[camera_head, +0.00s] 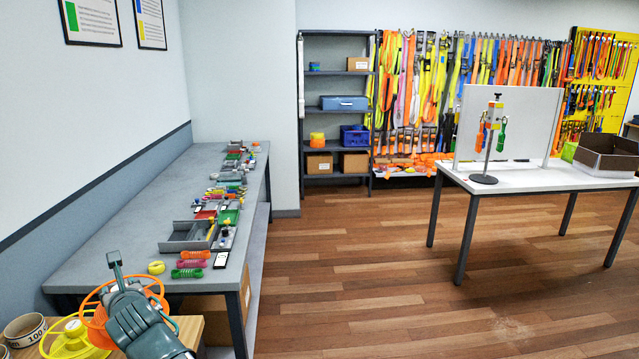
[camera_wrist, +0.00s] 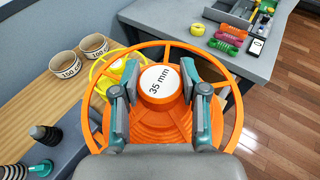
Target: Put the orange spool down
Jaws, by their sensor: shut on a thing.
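The orange spool (camera_wrist: 166,128) is a wheel-like reel with an open rim and a white hub label reading "35 mm". It fills the middle of the wrist view. My gripper (camera_wrist: 160,88) is shut on its hub, one finger on each side. In the head view the spool (camera_head: 92,312) is at the lower left, partly hidden behind my gripper (camera_head: 112,300). A yellow spool (camera_head: 70,343) lies on the wooden surface (camera_head: 186,333), beside and partly under the orange one. I cannot tell whether the orange spool touches anything below.
Labelled cups, one (camera_wrist: 66,65) reading "150 cm" and one (camera_wrist: 94,45) reading "100", stand left of the spool. The grey bench (camera_head: 120,245) beyond carries coiled straps, a yellow roll (camera_head: 156,267) and trays.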

